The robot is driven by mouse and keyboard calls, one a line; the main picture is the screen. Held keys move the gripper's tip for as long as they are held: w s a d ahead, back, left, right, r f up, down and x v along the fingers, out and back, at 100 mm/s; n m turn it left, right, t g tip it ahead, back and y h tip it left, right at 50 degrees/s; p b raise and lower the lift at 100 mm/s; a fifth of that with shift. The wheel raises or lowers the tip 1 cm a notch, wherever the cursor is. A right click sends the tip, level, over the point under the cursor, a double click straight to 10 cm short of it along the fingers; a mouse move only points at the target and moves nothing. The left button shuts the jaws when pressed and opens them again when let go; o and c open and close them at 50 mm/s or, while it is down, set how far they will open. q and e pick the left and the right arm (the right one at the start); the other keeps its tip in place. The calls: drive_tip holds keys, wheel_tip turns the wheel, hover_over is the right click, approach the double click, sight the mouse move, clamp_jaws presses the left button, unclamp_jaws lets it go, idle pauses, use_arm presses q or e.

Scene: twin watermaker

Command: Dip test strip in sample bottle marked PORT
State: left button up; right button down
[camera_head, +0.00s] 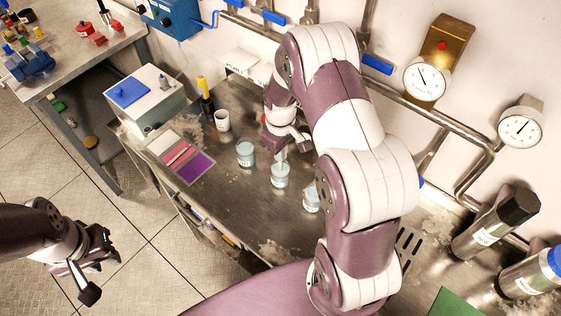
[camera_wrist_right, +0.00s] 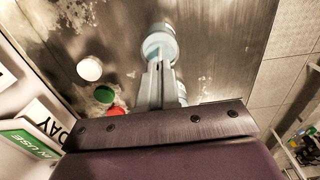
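Three clear sample bottles with pale blue contents stand in a slanting row on the steel bench in the head view: a left one (camera_head: 245,155), a middle one (camera_head: 280,177) and a right one (camera_head: 312,199). Their label print is too small to read. My right gripper (camera_head: 282,155) points down just above the middle bottle. In the right wrist view its pale fingers (camera_wrist_right: 160,78) are close together; a bottle (camera_wrist_right: 158,43) shows beyond the tips and another (camera_wrist_right: 181,93) beside them. I cannot make out a test strip between them. My left gripper (camera_head: 98,268) hangs over the floor.
A blue-lidded white box (camera_head: 145,102) stands at the bench's left end. Pipes (camera_head: 430,115) line the wall.

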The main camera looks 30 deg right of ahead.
drive_tip(key=shift+r+p, duration=3)
drive_tip(key=shift+r, duration=1)
drive_tip(key=shift+f, duration=0.1)
